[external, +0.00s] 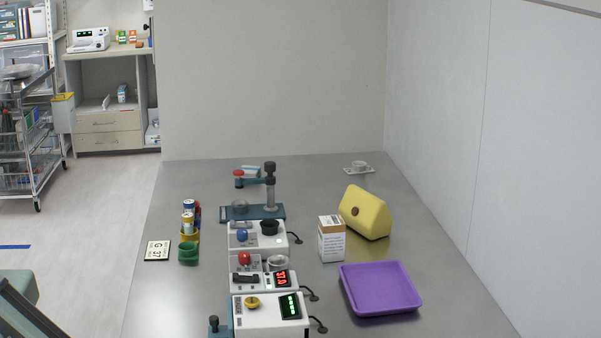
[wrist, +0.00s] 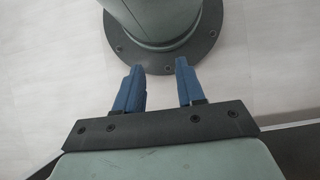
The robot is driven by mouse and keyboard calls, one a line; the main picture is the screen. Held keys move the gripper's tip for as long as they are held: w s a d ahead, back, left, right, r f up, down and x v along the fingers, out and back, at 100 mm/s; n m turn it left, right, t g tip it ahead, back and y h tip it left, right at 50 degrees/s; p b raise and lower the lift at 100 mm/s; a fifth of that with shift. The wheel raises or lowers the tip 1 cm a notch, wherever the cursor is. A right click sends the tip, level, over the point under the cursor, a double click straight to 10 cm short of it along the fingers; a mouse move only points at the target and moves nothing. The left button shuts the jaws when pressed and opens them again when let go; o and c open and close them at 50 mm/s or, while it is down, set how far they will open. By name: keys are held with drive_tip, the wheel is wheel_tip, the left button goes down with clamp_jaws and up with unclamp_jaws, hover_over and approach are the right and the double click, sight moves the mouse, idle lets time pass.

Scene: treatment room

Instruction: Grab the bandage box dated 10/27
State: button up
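A purple tray (external: 380,289) lies in front of the carton, and a yellow block (external: 365,212) is behind it to the right. Several white devices (external: 270,310) stand to its left. Green rings (external: 188,254) are farther left.

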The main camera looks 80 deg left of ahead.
drive_tip(key=o, duration=0.9)
drive_tip(key=shift+o, duration=0.2)
